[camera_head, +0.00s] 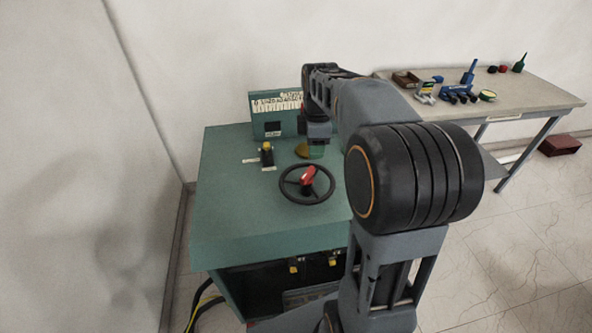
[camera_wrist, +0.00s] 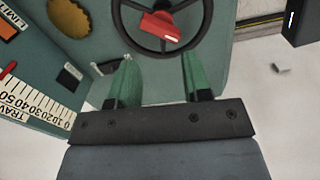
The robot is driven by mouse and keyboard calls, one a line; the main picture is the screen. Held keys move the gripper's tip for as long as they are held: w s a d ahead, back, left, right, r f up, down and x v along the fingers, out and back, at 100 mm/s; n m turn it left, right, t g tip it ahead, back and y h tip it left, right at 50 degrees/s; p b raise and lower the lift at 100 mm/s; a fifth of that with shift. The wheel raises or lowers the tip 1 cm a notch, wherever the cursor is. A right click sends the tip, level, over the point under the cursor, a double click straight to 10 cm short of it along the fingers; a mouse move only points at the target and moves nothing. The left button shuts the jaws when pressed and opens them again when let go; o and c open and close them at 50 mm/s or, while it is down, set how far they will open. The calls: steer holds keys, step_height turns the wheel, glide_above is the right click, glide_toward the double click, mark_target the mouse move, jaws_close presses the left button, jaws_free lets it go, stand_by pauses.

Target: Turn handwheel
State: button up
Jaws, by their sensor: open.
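The handwheel is a black ring (camera_head: 307,200) with spokes, lying on the flat top of a green cabinet (camera_head: 227,190). A red handle (camera_head: 308,177) stands at the wheel's middle. In the wrist view the handwheel (camera_wrist: 171,48) is at the top, partly cut off, with the red handle (camera_wrist: 159,31) above the gap between my fingers. My gripper (camera_wrist: 159,75) has two green fingers, apart and empty, short of the wheel's near rim in the picture. In the head view my gripper (camera_head: 317,147) hangs just behind the handwheel, partly hidden by my arm.
A panel with a scale (camera_head: 277,105) rises at the cabinet's back. A table (camera_head: 540,97) with tools stands at right. A red box (camera_head: 560,145) is on the floor.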

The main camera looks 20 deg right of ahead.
mark_target(308, 172)
steer(key=f+n, duration=0.3)
steer(key=a+f+n, duration=0.1)
steer(key=f+n, duration=0.3)
steer(key=w+f+n, duration=0.1)
steer(key=f+n, duration=0.2)
steer(key=shift+a+f+n+g, duration=0.15)
steer(key=shift+f+n+g, duration=0.15)
steer(key=shift+f+n, duration=0.1)
stand_by(0.4)
steer(key=shift+c, duration=0.3)
jaws_close()
